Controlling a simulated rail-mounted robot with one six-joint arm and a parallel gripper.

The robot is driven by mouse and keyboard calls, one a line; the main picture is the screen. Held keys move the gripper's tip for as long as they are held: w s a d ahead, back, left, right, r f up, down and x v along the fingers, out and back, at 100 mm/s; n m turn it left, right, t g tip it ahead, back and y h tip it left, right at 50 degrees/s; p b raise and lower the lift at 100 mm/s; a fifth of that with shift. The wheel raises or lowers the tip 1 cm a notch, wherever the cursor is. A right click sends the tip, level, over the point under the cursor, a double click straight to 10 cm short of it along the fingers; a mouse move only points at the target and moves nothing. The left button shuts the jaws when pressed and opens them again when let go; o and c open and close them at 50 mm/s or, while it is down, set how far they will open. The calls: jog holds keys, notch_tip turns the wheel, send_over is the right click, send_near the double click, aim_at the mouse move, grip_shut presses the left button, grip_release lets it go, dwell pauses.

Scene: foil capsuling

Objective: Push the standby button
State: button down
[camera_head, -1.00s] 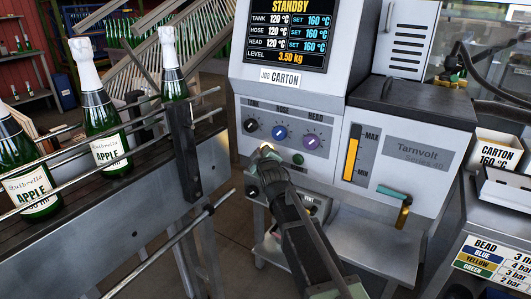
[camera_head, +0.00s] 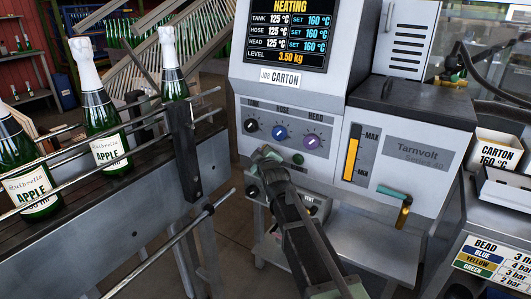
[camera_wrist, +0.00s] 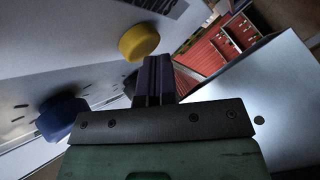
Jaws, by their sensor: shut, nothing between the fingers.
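The glue machine's screen (camera_head: 290,32) reads HEATING, with TANK, HOSE and HEAD at 125 °C and set values of 160 °C. In the wrist view, my shut fingers (camera_wrist: 153,78) point at the pale panel, near a yellow round part (camera_wrist: 139,42) and a blue round part (camera_wrist: 61,117). Contact cannot be told.
TANK (camera_head: 250,125), HOSE (camera_head: 280,132) and HEAD (camera_head: 312,141) dials sit just above my gripper. A conveyor rail (camera_head: 140,145) with bottles (camera_head: 103,125) stands at left. A teal-handled valve (camera_head: 395,193) sticks out at lower right. A metal shelf (camera_head: 345,235) lies below.

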jog(key=s+a, duration=0.3)
jog(key=s, duration=0.2)
dwell(0.4)
jog(key=shift+s, duration=0.1)
dwell(1.0)
